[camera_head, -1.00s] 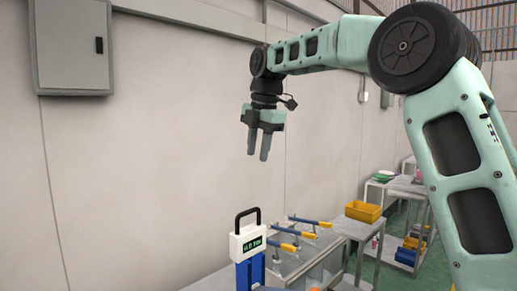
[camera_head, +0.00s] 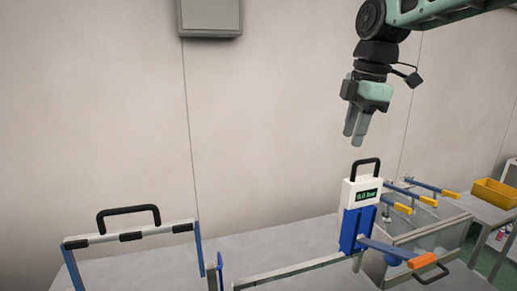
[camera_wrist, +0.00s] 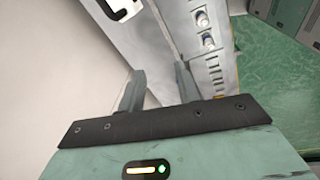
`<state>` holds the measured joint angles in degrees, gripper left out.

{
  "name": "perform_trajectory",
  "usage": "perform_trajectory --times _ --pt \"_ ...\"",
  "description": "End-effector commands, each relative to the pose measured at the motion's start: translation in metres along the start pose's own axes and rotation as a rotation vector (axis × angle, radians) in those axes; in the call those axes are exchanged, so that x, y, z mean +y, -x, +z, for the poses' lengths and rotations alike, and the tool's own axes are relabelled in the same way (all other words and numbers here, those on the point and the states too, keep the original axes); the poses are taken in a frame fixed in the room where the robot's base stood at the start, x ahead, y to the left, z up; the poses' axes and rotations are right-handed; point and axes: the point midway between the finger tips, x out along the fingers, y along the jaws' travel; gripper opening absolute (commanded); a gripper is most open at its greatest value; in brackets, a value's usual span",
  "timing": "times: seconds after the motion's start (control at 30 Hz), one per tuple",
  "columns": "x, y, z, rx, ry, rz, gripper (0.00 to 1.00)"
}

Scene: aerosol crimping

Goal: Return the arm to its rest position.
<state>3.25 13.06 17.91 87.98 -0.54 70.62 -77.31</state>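My gripper (camera_head: 355,128) hangs with its fingers pointing down, high in front of the wall and above the bench. In the head view its two fingers look close together, seen from the side. In the wrist view the gripper (camera_wrist: 158,88) shows two grey fingers standing apart with an empty gap between them. It holds nothing. My arm reaches in from the upper right; most of it is outside the head view.
Below stands a white gauge unit (camera_head: 361,192) with a black handle on a blue stand. A black-handled frame (camera_head: 130,236) is at left. Blue levers with orange grips (camera_head: 421,261) and a yellow bin (camera_head: 495,193) are at right. A grey wall box (camera_head: 209,16) hangs above.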

Motion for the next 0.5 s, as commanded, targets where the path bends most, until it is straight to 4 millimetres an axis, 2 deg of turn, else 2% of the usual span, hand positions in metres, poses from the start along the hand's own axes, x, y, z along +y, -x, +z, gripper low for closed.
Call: perform_trajectory --times 0.03,0.1,0.23,0.33,0.4,0.5 --pt "-0.027 -0.027 -0.021 0.003 -0.052 -0.020 0.34" --pt "-0.062 -0.055 -0.045 0.008 -0.154 -0.040 0.34" --pt "-0.136 -0.107 -0.076 0.000 -0.349 -0.078 0.34" --pt "-0.197 -0.144 -0.086 -0.020 -0.505 -0.099 0.34" --pt "-0.238 -0.167 -0.085 -0.038 -0.612 -0.110 0.34" --pt "-0.285 -0.192 -0.078 -0.064 -0.744 -0.115 0.34"
